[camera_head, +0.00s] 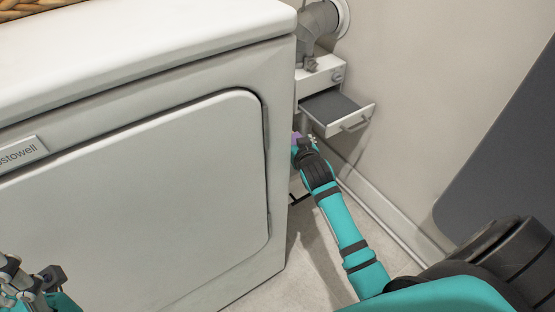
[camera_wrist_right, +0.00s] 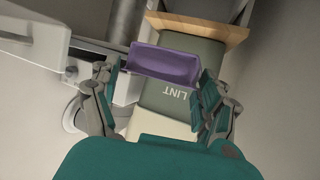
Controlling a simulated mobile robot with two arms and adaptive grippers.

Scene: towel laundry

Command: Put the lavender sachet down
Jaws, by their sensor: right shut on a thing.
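The lavender sachet (camera_wrist_right: 165,65) is a purple, open-topped-looking piece between the fingers of my right gripper (camera_wrist_right: 158,92) in the right wrist view. That gripper is shut on it. In the head view my right gripper (camera_head: 304,143) is beside the dryer's right edge, below the open drawer, and only a small purple patch (camera_head: 296,136) of the sachet shows. My left gripper (camera_head: 31,276) is at the lower left, in front of the dryer, with its fingers apart and nothing visible between them.
A white dryer (camera_head: 150,180) fills the left. A small white unit with an open grey-lined drawer (camera_head: 345,121) stands beyond my right gripper, under a grey duct (camera_head: 318,20). A grey-green box marked LINT (camera_wrist_right: 183,108) is behind the sachet. A wall closes the right side.

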